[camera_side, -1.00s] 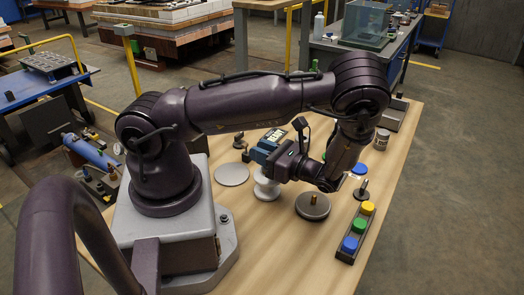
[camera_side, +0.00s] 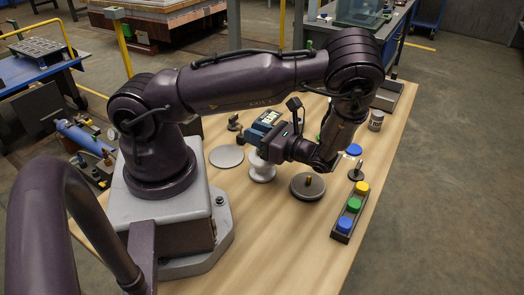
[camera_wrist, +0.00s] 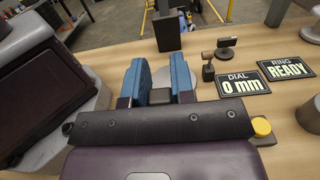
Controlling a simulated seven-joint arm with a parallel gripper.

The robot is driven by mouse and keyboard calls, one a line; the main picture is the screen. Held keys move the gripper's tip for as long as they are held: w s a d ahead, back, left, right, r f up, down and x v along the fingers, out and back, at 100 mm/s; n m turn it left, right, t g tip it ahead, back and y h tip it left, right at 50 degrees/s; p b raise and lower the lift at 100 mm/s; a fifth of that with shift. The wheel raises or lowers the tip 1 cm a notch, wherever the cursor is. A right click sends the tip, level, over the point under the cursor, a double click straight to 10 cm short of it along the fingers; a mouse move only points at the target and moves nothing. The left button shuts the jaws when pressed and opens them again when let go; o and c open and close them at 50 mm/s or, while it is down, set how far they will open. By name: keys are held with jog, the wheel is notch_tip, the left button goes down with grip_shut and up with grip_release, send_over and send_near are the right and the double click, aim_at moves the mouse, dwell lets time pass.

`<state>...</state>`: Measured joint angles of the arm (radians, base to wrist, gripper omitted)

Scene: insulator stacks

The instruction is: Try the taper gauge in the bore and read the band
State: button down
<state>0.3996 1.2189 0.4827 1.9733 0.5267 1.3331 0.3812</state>
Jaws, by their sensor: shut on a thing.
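My gripper (camera_side: 262,141) is level, its two blue fingers pointing left, just above a pale spool-shaped insulator (camera_side: 262,171). The wrist view shows the fingers (camera_wrist: 160,82) apart, shut on a small dark piece (camera_wrist: 160,97). It may be the taper gauge, but most of it is hidden. Whether it touches the insulator, and how it sits to any bore, I cannot tell. A display reading "DIAL 0 mm" (camera_wrist: 243,83) and one reading "RING READY" (camera_wrist: 286,68) stand to the right in the wrist view.
A dark knobbed piece (camera_side: 356,172) and a strip of yellow, green and blue buttons (camera_side: 348,214) are farther right. The front tabletop is clear.

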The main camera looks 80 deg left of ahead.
notch_tip(320, 180, up, 8)
jog(key=shift+r, duration=0.25)
dwell(1.2)
dwell(0.4)
